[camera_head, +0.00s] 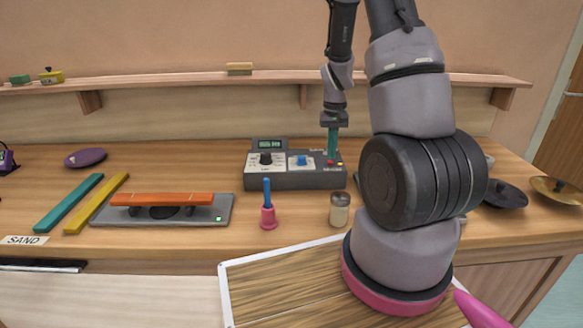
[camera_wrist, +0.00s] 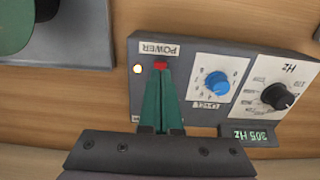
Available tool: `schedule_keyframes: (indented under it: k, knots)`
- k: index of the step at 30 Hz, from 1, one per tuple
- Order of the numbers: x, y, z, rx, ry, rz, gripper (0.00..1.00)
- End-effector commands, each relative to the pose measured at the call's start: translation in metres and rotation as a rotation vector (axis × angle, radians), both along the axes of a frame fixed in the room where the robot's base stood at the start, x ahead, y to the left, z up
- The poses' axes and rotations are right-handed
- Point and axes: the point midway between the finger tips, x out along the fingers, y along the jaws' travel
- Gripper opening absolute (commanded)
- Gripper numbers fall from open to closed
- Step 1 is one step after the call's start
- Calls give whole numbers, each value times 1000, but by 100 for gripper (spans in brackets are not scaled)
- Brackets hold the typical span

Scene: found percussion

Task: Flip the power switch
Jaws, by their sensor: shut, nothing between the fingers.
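The power switch is a small red rocker (camera_wrist: 160,65) under a POWER label (camera_wrist: 158,50) on a dark grey control box (camera_head: 294,182). A small lit lamp (camera_wrist: 137,69) is beside the switch. My gripper (camera_wrist: 161,75) has green fingers closed together, and their tips are at the red switch in the wrist view. In the head view my gripper (camera_head: 332,158) points down at the right end of the box. I cannot tell whether the tips touch the switch. The fingers hide part of it.
The box also has a blue knob (camera_wrist: 217,83), a black knob (camera_wrist: 277,96) and a display reading 305 Hz (camera_wrist: 250,134). A blue-and-pink tool (camera_head: 268,212) and a small jar (camera_head: 339,210) stand in front of it. An orange bar (camera_head: 162,199) lies left. A shelf (camera_head: 200,79) runs behind.

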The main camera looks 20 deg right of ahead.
Motion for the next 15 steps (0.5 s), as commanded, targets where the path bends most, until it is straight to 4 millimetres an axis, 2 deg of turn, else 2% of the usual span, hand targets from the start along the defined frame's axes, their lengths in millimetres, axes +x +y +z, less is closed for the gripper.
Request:
schedule_keyframes:
  k: [15]
  knots:
    - [0, 0, -8, 0, 0, 0, 0]
